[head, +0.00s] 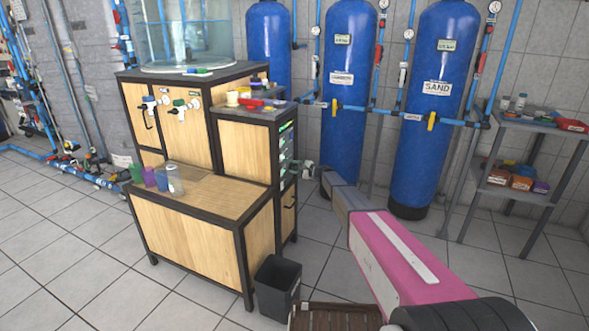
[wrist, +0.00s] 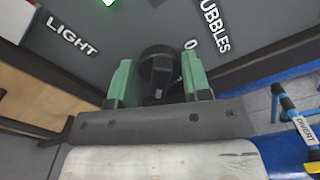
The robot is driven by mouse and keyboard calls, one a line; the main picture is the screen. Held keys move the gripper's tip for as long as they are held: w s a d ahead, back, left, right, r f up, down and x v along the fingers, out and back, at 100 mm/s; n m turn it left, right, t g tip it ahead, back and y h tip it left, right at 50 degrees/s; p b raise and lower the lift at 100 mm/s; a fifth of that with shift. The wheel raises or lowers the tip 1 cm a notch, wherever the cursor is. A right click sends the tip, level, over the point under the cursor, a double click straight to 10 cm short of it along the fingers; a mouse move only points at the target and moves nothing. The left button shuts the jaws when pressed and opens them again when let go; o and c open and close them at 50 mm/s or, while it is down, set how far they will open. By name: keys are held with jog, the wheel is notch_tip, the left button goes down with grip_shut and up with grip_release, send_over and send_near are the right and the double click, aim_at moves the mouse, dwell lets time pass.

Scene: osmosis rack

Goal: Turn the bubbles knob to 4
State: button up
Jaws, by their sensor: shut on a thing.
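The bubbles knob (wrist: 158,72) is a dark round knob on a dark panel, seen in the wrist view. The white word BUBBLES (wrist: 213,22) and a white 0 (wrist: 190,44) are printed to its right. My gripper (wrist: 158,82) has its two green fingers on either side of the knob and is shut on it. The other numbers of the dial cannot be seen. In the head view my gripper (head: 305,170) is at the right side of the wooden cabinet; the knob itself is too small to make out there.
The word LIGHT (wrist: 72,36) and a lit green spot (wrist: 108,2) are on the same panel to the left. The wooden cabinet (head: 185,245) stands left of my arm. Blue tanks (head: 435,110) stand behind it. A black bin (head: 277,288) is on the floor below.

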jog(key=m, duration=0.4)
jog(key=shift+m, duration=0.3)
jog(key=m, duration=0.4)
jog(key=shift+m, duration=0.4)
jog(key=o, duration=0.6)
jog(key=shift+o, duration=0.2)
jog(key=shift+d, duration=0.2)
jog(key=v, duration=1)
jog(key=shift+d, duration=0.25)
jog(key=shift+s, duration=0.1)
